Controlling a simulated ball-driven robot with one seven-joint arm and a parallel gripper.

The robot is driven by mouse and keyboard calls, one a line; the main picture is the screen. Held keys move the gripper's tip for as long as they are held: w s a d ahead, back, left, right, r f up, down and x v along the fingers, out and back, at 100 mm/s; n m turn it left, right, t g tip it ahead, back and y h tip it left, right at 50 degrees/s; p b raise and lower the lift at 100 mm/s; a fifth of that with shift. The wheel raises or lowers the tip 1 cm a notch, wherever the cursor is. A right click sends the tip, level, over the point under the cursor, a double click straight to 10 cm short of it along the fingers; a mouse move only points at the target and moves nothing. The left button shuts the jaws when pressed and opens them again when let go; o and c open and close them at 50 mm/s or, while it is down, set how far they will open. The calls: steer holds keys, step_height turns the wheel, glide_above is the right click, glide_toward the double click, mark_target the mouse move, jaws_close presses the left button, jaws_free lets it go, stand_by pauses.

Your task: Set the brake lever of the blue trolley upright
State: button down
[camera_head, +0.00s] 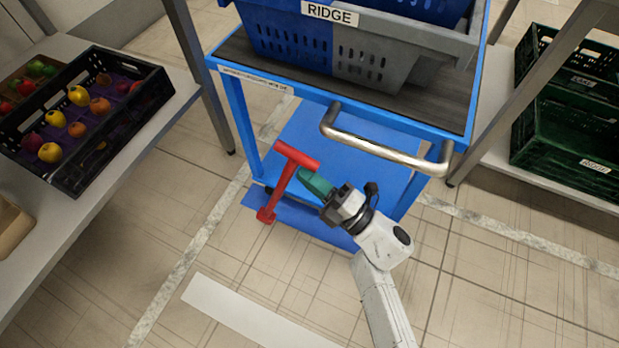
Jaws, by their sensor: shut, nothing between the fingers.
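The blue trolley (228,84) stands in the upper middle of the head view, with a steel push handle (385,150) at its near side. Its red brake lever (281,188) has a T-shaped top and a foot low at the trolley's near left corner. The lever's stem slants up to the right in the picture, at an angle to the trolley's left leg. My gripper (307,175), with teal fingers, is shut and empty. Its fingertips are just right of the lever, close under the T-bar; I cannot tell whether they touch.
A black fruit crate (75,185) lies on the left table (85,225). Green crates (560,165) stand on the right shelf.

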mark_target(293, 168)
steer(key=shift+w+a+r, duration=0.1)
steer(key=shift+a, duration=0.05)
steer(key=shift+g+h, duration=0.6)
steer(key=a+p, duration=0.1)
steer(key=w+a+r+p, duration=0.1)
steer(key=a+p, duration=0.1)
steer(key=a+r+p, duration=0.1)
steer(key=shift+w+a+r, duration=0.25)
steer(key=shift+w+a, duration=0.1)
steer(key=shift+a, duration=0.05)
steer(key=w+a+g+h+p, duration=0.1)
steer(key=w+a+h+p, duration=0.1)
steer(key=a+p, duration=0.2)
steer(key=a, duration=0.2)
steer(key=shift+w+a+r+n, duration=0.35)
steer(key=shift+r+n, duration=0.05)
steer(key=shift+s+a, duration=0.1)
steer(key=shift+a, duration=0.05)
